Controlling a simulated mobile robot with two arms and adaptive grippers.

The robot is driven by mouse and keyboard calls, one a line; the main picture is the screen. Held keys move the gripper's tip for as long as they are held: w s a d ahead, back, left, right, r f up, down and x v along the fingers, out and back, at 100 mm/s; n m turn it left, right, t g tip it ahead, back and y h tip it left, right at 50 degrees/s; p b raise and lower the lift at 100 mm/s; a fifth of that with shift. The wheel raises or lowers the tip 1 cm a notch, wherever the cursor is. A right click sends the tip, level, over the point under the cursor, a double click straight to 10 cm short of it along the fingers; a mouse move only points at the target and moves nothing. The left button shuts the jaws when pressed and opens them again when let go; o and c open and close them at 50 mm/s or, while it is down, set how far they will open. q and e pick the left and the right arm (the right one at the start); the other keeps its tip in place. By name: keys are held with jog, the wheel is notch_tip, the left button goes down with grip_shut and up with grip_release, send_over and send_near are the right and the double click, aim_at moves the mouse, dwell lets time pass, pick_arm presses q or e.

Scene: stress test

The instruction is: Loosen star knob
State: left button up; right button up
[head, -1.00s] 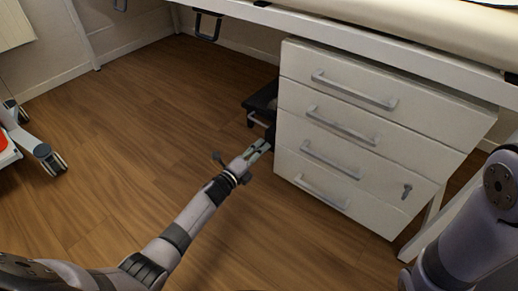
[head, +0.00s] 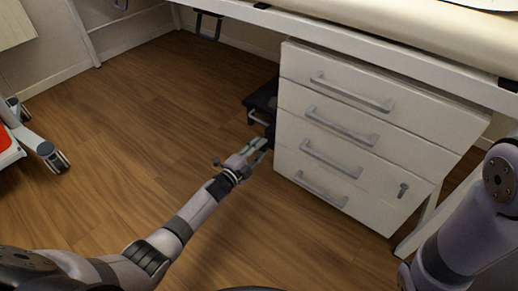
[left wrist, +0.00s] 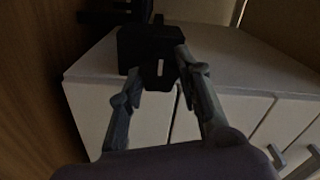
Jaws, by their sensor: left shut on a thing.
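My left gripper (head: 262,145) reaches in low beside the near left edge of the white drawer unit. In the left wrist view my left gripper (left wrist: 158,72) has its fingers on either side of a black, blocky knob (left wrist: 148,44) with a small pale mark. It is shut on this knob. The view is dark and no star shape shows clearly. In the head view the black knob (head: 270,131) is small and partly hidden at the cabinet's edge. My right arm shows at the right, but its gripper is out of view.
The white drawer unit (head: 352,155) with several grey handles stands right of my left gripper. A black platform-like thing (head: 258,103) sits behind it. A white bench frame (head: 330,38) runs overhead. A wheeled stand (head: 42,148) is at far left. Open wood floor (head: 130,130) lies between.

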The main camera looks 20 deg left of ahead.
pick_arm(q)
jog(key=shift+w+r, duration=0.1)
jog(key=o, duration=1.2)
jog(key=v, duration=1.2)
